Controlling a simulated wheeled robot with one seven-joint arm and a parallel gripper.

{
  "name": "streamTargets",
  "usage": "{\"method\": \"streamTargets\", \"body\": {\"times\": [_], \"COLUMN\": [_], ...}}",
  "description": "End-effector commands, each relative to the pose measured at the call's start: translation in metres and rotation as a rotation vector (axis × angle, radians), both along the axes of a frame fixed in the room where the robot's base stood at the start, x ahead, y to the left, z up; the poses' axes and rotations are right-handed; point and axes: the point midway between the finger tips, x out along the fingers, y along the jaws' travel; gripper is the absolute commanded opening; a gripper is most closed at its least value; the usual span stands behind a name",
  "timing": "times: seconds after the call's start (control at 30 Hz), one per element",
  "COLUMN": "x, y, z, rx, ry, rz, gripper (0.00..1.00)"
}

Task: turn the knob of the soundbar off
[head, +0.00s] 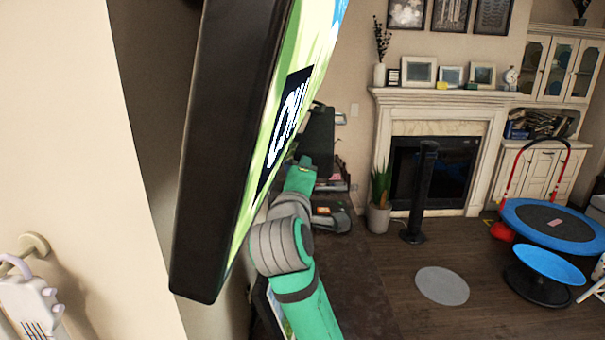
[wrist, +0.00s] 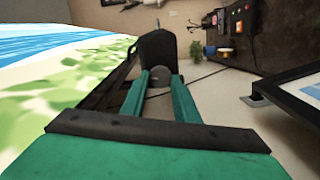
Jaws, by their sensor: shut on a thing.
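In the wrist view, the two green fingers of my gripper (wrist: 160,80) stand on either side of a small grey rounded knob (wrist: 158,84) and are closed on it. The knob lies against a black body that looks like the soundbar (wrist: 156,48). Its marking and exact turn angle cannot be made out. In the head view, my gripper (head: 304,166) reaches past the right side of the big screen. The knob is not clear there, and a dark body stands just beyond the fingertips.
The large tilted television (head: 228,120) stands close on the left of my arm. A second dark-framed screen (wrist: 298,92) is at the right of the wrist view. A fireplace (head: 437,160), a plant (head: 380,200) and a blue trampoline (head: 560,225) are far off. The floor between is mostly open.

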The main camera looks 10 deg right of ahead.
Motion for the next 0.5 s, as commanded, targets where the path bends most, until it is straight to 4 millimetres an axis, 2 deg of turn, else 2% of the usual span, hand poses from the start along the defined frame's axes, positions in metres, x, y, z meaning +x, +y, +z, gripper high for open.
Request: {"method": "streamTargets", "body": {"times": [0.2,0.5], "x": [-0.0003,-0.0002], "y": [-0.0012,-0.0004], "z": [-0.0009,-0.0014], "rx": [-0.136,-0.239], "ry": [0.050,0.086], "rz": [-0.003,-0.002], "gripper": [0.05,0.05]}}
